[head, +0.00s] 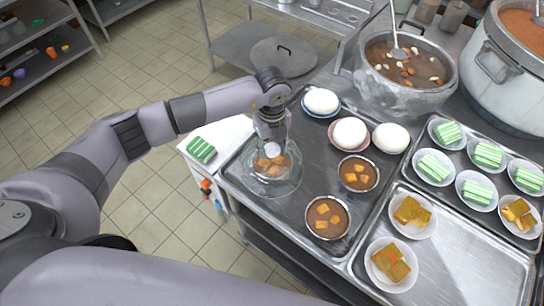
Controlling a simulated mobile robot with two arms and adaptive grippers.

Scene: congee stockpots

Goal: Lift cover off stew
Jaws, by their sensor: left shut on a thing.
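A clear glass cover (289,184) is at the left end of the metal tray, over a bowl of stew (270,166) with orange chunks that shows through it. My left gripper (271,148) points down and is shut on the top of the cover, at a pale knob. The gripper hides part of the cover's top. I cannot tell whether the cover's rim touches the tray or is slightly raised. My right gripper is not in view.
Two uncovered stew bowls (327,217) (358,173) and several white buns (349,134) share the tray. A green-striped cloth-like item (201,150) lies on the white surface at left. A stockpot with ladle (404,74) stands behind. A second tray (455,262) holds plated food, with bare room in front.

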